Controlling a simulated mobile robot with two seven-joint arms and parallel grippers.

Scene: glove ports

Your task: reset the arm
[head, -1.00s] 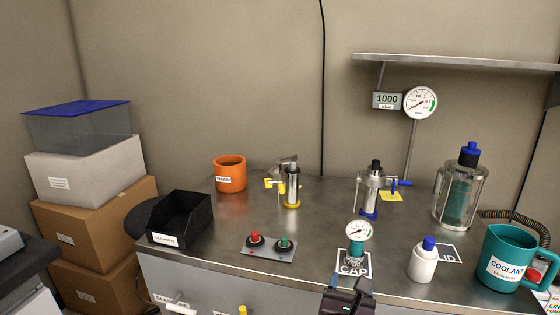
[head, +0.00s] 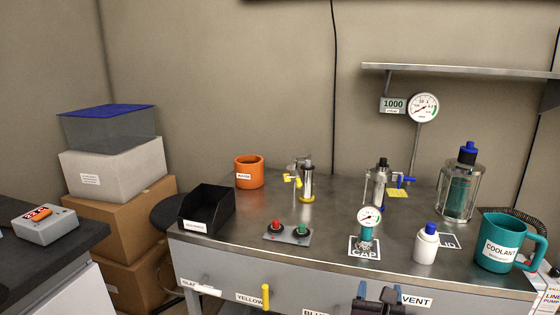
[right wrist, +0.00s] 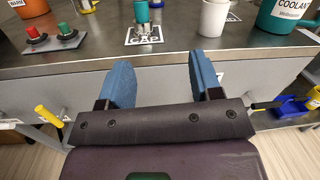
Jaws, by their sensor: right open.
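My right gripper (head: 379,291) shows at the bottom of the head view, in front of the bench's front edge. It is open, with its two blue fingers (right wrist: 122,82) apart and nothing between them in the right wrist view. Beyond the fingers is the steel bench (head: 330,213) with the teal-bodied gauge (head: 368,218) standing on the CAP label (head: 364,252). The gripper touches none of these. My left gripper is not in view.
On the bench are a white bottle (head: 426,246), a teal COOLANT mug (head: 497,244), a red and green button box (head: 287,233), a black bin (head: 207,208) and an orange cup (head: 249,172). A yellow handle (head: 266,296) sticks out from the bench front.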

